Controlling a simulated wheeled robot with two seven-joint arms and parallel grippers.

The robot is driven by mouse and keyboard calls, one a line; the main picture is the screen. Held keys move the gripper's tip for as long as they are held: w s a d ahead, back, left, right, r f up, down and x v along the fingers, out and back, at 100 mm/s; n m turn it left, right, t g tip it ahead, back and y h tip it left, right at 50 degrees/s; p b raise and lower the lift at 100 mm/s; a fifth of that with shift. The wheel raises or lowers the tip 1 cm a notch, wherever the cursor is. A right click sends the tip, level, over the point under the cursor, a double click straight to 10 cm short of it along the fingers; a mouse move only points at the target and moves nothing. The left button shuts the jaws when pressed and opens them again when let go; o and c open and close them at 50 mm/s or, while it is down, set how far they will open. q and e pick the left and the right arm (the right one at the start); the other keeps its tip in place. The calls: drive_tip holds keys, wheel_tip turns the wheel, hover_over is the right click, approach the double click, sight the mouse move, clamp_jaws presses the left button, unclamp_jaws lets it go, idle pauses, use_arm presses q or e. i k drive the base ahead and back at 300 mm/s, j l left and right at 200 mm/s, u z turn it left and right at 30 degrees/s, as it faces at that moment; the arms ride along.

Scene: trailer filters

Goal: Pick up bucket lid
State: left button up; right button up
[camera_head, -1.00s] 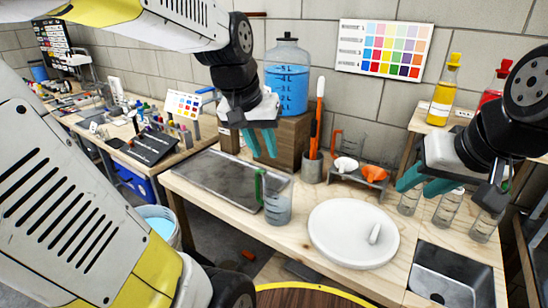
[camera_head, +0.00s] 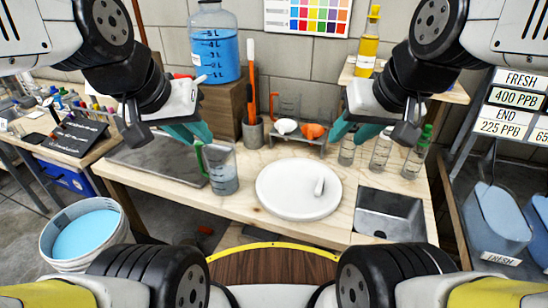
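The bucket lid (camera_head: 285,200) is a round white disc with a small upright handle (camera_head: 319,187). It lies flat on the wooden workbench (camera_head: 240,222) in the head view. My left gripper (camera_head: 202,134) is above the bench, up and left of the lid, and its teal fingers look apart and empty. My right gripper (camera_head: 340,134) is up and right of the lid, with its teal fingers also apart and empty. Neither gripper touches the lid. A white bucket (camera_head: 130,234) of light blue liquid stands on the floor at the lower left.
A measuring jug (camera_head: 223,180) with a green handle stands left of the lid. A sink (camera_head: 390,214) is right of it. Several glass bottles (camera_head: 381,150) and a holder with funnels (camera_head: 312,131) stand behind. A dark tray (camera_head: 150,160) lies at left.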

sight(299, 190)
drive_tip(key=u, duration=1.85)
drive_tip(key=k+j+z, duration=0.15)
drive_tip(key=z, duration=1.85)
drive_tip(key=l+u, duration=0.6)
